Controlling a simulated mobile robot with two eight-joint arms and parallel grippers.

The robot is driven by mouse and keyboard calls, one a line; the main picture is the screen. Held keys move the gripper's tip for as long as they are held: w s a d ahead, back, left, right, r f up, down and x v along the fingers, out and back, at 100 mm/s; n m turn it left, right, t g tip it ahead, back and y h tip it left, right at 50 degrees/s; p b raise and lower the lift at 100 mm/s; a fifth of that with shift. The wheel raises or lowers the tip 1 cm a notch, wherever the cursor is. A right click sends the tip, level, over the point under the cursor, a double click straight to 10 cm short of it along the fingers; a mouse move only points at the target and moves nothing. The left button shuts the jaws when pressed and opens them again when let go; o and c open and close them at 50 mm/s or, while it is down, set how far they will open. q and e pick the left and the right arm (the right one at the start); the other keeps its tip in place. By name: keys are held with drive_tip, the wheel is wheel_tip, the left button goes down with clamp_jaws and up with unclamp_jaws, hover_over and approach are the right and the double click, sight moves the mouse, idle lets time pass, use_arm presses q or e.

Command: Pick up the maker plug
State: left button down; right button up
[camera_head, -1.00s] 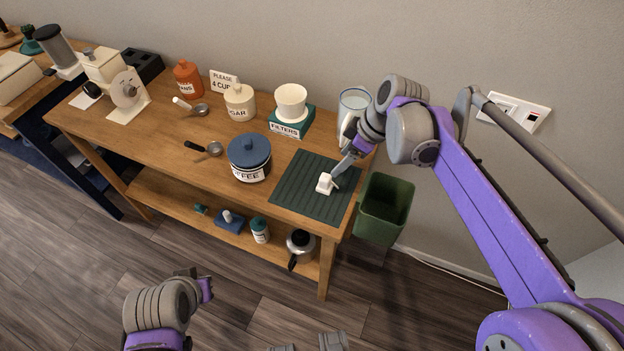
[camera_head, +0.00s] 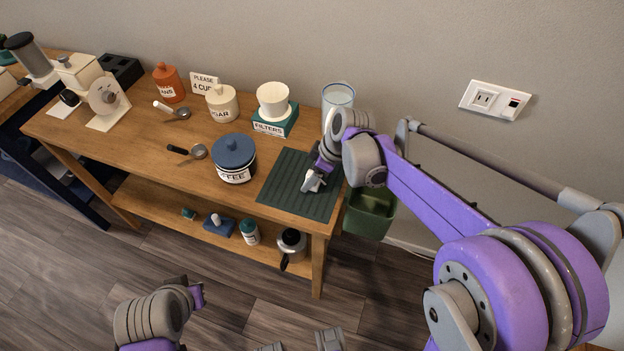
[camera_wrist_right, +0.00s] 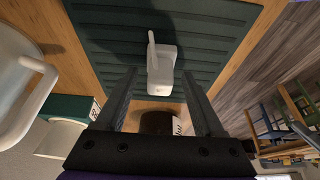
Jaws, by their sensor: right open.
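The maker plug is a small white block with a thin prong, lying on the dark green ribbed mat (camera_head: 290,193). In the right wrist view the plug (camera_wrist_right: 161,72) lies ahead of my right gripper, between the lines of its two fingers. My right gripper (camera_wrist_right: 160,88) is open, with a dark finger on each side. In the head view my right gripper (camera_head: 317,177) is over the mat and covers part of the plug. I cannot tell whether it touches the plug. My left gripper (camera_head: 198,296) is low over the floor, away from the table, and its jaws are unclear.
A glass jug (camera_head: 337,97) stands just behind my right gripper. A coffee canister (camera_head: 234,160) stands left of the mat. A green bin (camera_head: 369,212) is beside the table's right end. A wall outlet (camera_head: 495,100) is at the right.

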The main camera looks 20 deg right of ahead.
clamp_jaws()
idle(0.4)
